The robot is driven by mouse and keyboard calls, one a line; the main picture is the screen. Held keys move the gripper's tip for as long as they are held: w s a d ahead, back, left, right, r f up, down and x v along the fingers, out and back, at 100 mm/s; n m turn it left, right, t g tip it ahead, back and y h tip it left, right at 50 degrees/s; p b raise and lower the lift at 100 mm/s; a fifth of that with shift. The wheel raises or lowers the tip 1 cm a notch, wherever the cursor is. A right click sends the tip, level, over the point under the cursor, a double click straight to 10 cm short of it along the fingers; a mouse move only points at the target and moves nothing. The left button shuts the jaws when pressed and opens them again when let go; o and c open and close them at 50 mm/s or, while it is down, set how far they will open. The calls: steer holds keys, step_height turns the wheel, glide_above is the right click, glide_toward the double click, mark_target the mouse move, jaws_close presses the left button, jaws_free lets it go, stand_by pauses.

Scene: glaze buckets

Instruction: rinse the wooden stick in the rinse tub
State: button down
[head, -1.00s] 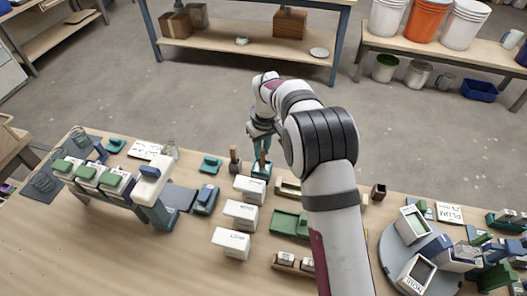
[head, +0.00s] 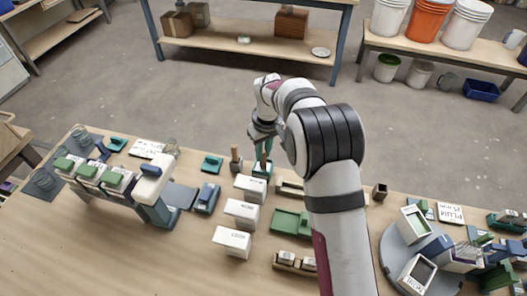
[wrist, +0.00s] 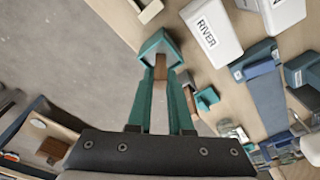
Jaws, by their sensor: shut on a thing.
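My gripper (head: 263,143) has teal fingers and is shut on the wooden stick (wrist: 161,69), a brown piece between the fingertips in the wrist view. In the head view it points down at the far edge of the bench. A small teal square tub (head: 261,170), which looks like the rinse tub, sits right below the fingertips. Its rim (wrist: 152,42) also shows in the wrist view. The stick's lower end is at or inside the tub; its depth and any water are hidden.
A brown-handled tool in a dark holder (head: 235,160) stands close left of the tub. White labelled boxes (head: 240,213) stand in front, and a green tray (head: 290,222) is right of them. A grey turntable (head: 392,262) with containers is at right. Bare bench lies at front left.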

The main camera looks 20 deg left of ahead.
steer(key=shift+r, duration=2.9)
steer(key=shift+r, duration=2)
